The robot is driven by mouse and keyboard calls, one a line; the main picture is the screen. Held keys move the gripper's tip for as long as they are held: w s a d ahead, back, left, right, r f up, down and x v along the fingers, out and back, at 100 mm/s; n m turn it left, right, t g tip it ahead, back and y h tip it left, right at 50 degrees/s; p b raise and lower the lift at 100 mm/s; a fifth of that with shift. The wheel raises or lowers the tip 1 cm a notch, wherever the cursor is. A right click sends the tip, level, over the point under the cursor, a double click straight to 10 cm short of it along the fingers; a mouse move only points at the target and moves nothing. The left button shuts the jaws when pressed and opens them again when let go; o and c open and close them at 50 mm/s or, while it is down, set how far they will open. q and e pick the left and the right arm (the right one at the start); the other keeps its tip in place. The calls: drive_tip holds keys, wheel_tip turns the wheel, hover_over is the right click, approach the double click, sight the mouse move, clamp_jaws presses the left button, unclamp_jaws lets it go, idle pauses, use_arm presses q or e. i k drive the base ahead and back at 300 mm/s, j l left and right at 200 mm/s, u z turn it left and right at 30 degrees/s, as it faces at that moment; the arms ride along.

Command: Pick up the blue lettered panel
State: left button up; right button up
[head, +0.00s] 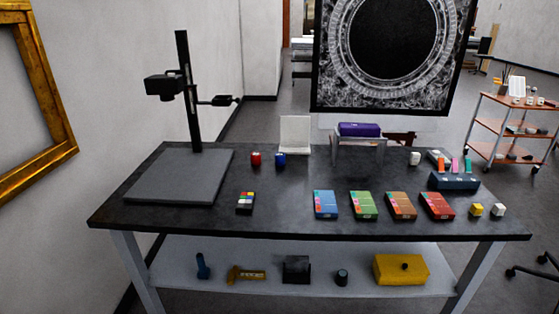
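The blue lettered panel seems to be the flat blue box (325,204) on the dark tabletop. It lies first from the left in a row with a green box (364,206), an orange-brown box (401,206) and a red box (437,206). It has small coloured marks on its left side; any lettering is too small to read. The boxes lie apart with narrow gaps. Neither of my grippers shows in the head view.
The dark table (270,222) has a copy stand (178,178) at left and a small colour chart (245,202) left of the blue box. Behind are red (256,160) and blue (280,160) jars and a purple block (359,130) on a stand. Tabletop before the boxes is clear.

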sight(326, 206)
drive_tip(key=i+j, duration=0.2)
drive_tip(key=i+j+z, duration=0.2)
drive_tip(key=z, duration=0.15)
drive_tip(key=i+j+z, duration=0.2)
drive_tip(key=z, duration=0.2)
